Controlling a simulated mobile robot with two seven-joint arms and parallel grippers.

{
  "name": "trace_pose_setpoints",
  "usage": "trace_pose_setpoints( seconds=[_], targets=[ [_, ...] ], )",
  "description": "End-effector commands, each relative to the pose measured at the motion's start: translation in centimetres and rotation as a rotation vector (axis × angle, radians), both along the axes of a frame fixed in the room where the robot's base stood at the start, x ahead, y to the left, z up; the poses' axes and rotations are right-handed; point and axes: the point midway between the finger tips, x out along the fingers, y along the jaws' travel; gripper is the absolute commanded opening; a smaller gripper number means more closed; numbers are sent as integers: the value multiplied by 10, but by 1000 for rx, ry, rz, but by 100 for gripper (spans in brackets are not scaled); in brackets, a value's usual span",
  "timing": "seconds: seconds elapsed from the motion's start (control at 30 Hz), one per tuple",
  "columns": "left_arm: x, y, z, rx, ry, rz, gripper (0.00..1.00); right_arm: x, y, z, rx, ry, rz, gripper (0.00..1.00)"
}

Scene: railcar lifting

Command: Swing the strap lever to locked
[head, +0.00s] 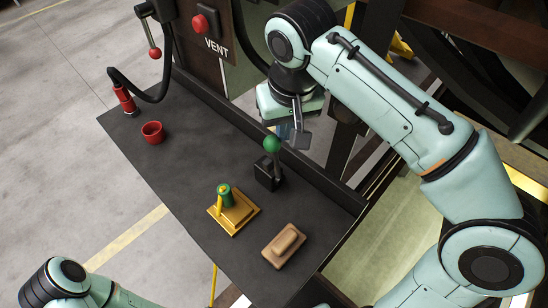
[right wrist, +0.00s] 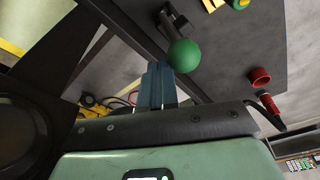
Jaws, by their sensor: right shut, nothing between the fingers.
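A lever with a green ball knob (head: 271,144) rises from a black block (head: 267,174) on the dark bench; I take it as the strap lever. It stands close to upright. My right gripper (head: 284,132) is shut and empty, right beside the green knob. In the right wrist view the shut blue-grey fingers (right wrist: 157,84) are next to the green knob (right wrist: 184,56); I cannot tell whether they touch it. My left gripper is out of view; only part of my left arm shows at bottom left.
The dark bench (head: 190,168) also carries a red cup (head: 152,132), a yellow base with a green-topped part (head: 234,212), and a brown block (head: 284,246). A red-handled hose (head: 123,98) and the VENT panel (head: 208,55) with a red button stand behind. A raised edge runs along the bench's back.

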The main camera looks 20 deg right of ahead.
Motion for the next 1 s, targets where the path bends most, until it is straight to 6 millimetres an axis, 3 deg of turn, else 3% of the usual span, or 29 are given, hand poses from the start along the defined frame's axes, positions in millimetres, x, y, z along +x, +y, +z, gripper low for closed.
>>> trace_pose_setpoints(
  seconds=[0.5, 1.0],
  targets=[
    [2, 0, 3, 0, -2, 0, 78, -7, 17, 0, 0, 0, 2, 0],
    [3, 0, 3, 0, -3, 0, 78, -9, 21, 0, 1, 0, 1, 0]
  ],
)
